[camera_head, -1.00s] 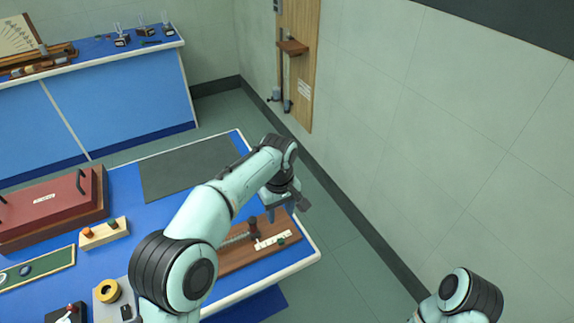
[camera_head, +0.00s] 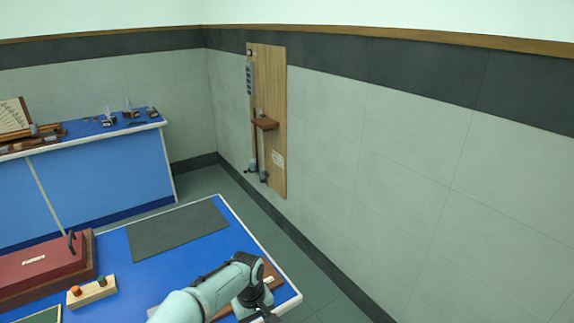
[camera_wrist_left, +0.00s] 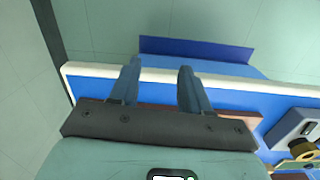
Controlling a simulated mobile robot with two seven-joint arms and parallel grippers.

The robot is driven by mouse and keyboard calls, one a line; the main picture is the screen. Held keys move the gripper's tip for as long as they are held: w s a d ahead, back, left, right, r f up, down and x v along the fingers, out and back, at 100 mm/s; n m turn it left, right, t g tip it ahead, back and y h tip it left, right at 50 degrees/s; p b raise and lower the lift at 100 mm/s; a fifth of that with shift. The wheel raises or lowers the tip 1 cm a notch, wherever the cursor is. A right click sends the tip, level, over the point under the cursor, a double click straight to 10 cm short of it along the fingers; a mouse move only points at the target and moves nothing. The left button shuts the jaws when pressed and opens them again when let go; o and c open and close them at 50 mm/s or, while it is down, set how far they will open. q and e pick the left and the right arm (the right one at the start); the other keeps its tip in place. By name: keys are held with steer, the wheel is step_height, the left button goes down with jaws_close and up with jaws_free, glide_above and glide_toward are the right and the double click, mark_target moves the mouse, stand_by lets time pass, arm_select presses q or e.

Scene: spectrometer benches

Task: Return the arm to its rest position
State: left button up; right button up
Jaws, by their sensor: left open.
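My left arm (camera_head: 205,295) reaches in from the bottom of the head view, over the near right part of the blue bench. Its gripper is mostly cut off at the bottom edge there. In the left wrist view my left gripper (camera_wrist_left: 160,75) shows two blue-grey fingers spread apart with nothing between them. The fingers lie across the white edge of the blue bench (camera_wrist_left: 100,69) in that view. My right arm is not in view.
A wooden board (camera_head: 269,275) lies at the bench's right end, partly hidden by my arm. A dark mat (camera_head: 178,227), a red case (camera_head: 45,267) and a wooden block with knobs (camera_head: 92,292) are on the bench. A wall-mounted wooden panel (camera_head: 268,160) stands behind.

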arm_select(q)
steer(key=s+a+f+m+h, duration=0.1)
steer(key=s+f, duration=0.3)
steer(key=f, duration=0.3)
steer(key=s+a+f+g, duration=0.1)
steer(key=s+f, duration=0.2)
steer(key=f, duration=0.5)
steer(key=s+a+f+m+h, duration=0.1)
steer(key=s+f, duration=0.3)
steer(key=f, duration=0.3)
steer(key=s+f, duration=0.3)
steer(key=s, duration=0.7)
steer(key=s+a+f+h, duration=0.1)
steer(key=s+f, duration=0.3)
steer(key=s, duration=0.6)
steer(key=shift+s+a, duration=0.25)
steer(key=shift+s, duration=0.1)
stand_by(0.7)
